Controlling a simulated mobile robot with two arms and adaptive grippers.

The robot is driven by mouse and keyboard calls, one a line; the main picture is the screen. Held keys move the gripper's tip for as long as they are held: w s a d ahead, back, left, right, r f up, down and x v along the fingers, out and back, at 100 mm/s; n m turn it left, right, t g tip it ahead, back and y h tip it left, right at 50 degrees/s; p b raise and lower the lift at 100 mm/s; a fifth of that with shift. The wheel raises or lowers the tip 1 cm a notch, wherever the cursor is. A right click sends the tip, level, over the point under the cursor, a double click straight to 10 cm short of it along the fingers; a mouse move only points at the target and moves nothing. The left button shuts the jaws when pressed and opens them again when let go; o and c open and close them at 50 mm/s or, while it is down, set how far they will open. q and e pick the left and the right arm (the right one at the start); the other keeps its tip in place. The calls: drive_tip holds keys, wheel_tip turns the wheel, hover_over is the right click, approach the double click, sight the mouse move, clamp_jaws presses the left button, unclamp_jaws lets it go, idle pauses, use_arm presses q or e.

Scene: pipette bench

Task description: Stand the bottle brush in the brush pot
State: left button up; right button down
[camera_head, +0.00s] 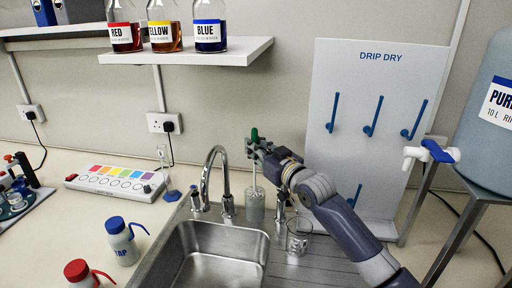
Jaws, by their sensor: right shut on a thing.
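The bottle brush (254,134) is upright, with its green handle end showing above my right gripper (257,148). My right gripper is shut on it behind the sink. Its thin pale shaft runs down below the fingers to the brush pot (255,210), a small greyish, see-through pot on the sink's back ledge. The lower end of the brush lines up with the pot's mouth; I cannot tell how deep it reaches or whether it touches the bottom. My left gripper is not in view.
The tap (209,170) stands just left of the pot. A glass beaker (299,237) stands on the drainer, right of the sink basin (215,255). The drip-dry board (345,75) with blue pegs rises behind my right arm. Wash bottles (122,245) stand left.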

drive_tip(key=c, duration=1.5)
unclamp_jaws()
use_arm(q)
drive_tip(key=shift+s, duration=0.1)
use_arm(e)
drive_tip(key=shift+o, duration=0.2)
wheel_tip(320, 180, up, 10)
